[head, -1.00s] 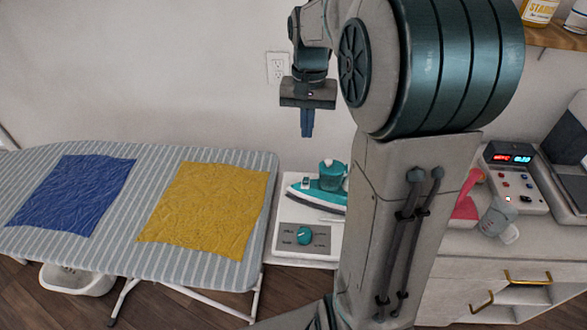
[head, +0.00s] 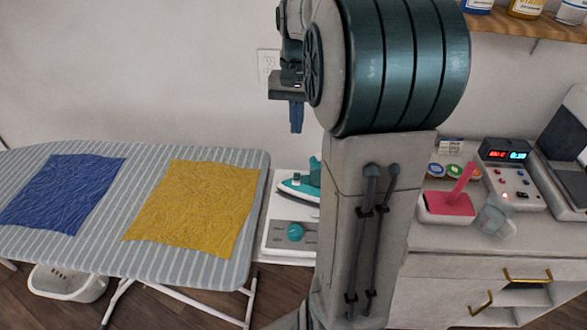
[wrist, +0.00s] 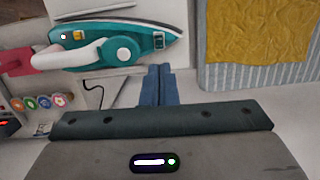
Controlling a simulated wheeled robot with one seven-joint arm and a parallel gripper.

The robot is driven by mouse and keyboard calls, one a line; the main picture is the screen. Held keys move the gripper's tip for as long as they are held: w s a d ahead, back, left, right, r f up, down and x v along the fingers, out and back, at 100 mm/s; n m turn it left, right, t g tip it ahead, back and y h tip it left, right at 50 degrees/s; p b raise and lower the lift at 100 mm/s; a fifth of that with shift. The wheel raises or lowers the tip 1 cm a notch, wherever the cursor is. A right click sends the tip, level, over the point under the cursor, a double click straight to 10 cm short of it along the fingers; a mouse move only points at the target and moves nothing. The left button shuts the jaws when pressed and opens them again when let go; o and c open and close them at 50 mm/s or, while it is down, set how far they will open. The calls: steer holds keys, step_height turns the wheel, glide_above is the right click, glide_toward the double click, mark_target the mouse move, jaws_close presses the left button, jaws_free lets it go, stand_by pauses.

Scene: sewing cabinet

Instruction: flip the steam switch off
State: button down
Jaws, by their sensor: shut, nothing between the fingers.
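A teal and white iron (head: 299,187) lies on a white stand behind my arm, partly hidden by it; the wrist view shows the iron (wrist: 115,45) more fully. A grey panel (head: 289,235) with a teal knob (head: 295,232) is at the stand's front. On the right counter a control box (head: 512,177) has lit red and blue displays and small red and blue controls. I cannot tell which control is the steam switch. My gripper (head: 297,130) is shut and empty, pointing down, high above the stand; its blue fingers also show in the wrist view (wrist: 159,85).
A striped ironing board (head: 190,265) with blue and yellow cloths stands left of the stand. A pink tray (head: 446,207), a clear cup (head: 495,220) and several round spools (head: 459,170) lie on the right counter. A shelf with bottles is above right.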

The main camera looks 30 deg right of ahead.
mark_target(295, 179)
steer(key=f, duration=0.4)
steer(key=s+f, duration=0.1)
steer(key=f, duration=0.3)
steer(key=a+f, duration=0.1)
steer(key=f, duration=0.4)
steer(key=shift+s, duration=0.2)
